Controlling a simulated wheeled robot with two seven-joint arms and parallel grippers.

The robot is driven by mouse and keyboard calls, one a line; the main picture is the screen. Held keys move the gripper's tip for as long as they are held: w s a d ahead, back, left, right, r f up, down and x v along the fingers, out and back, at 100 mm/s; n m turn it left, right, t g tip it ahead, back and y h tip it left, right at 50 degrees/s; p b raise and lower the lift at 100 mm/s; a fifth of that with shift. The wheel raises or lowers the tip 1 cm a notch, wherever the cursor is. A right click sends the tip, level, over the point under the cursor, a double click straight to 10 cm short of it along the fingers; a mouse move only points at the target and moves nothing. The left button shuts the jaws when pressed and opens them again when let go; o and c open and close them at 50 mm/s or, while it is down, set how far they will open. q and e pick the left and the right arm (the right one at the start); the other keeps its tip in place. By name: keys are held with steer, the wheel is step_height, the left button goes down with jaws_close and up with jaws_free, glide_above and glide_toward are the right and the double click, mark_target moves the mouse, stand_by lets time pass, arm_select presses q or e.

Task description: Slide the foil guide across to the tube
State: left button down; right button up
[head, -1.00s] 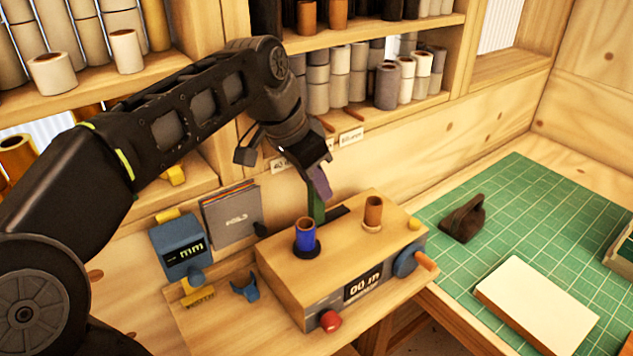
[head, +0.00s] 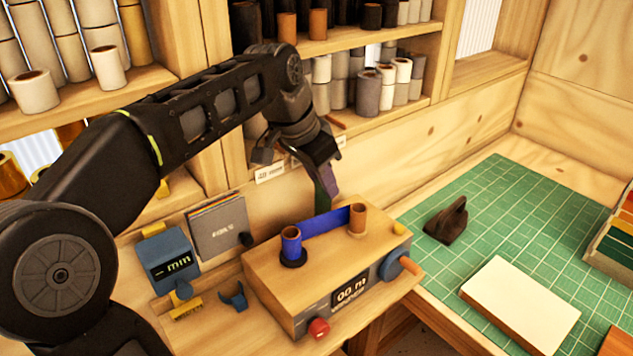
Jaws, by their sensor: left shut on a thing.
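My left gripper (head: 327,168) is shut on the foil guide, whose green upright part (head: 321,197) shows below the jaws beside a purple piece. The guide stands at the back of the wooden winder box (head: 310,265), between the two spindles and nearer the tube. The blue foil roll (head: 291,245) stands on a dark base at the left. The brown tube (head: 357,219) stands upright at the right. A blue foil strip (head: 325,222) spans from the roll to the tube. The guide's lower end is hidden behind the strip. My right gripper is not in view.
The box front has a display (head: 351,290), a red knob (head: 318,328) and a blue crank wheel (head: 393,266). A blue mm gauge (head: 168,262) stands to the left. A green mat (head: 500,225) with a pale block (head: 520,303) lies right.

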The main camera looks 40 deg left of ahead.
arm_select(q)
steer(key=c, duration=1.3)
jaws_free()
steer(key=shift+w, duration=0.2)
steer(key=shift+r, duration=0.15)
steer(key=v, duration=0.7)
steer(key=shift+s+r+p, duration=0.25)
steer(key=shift+p, duration=0.2)
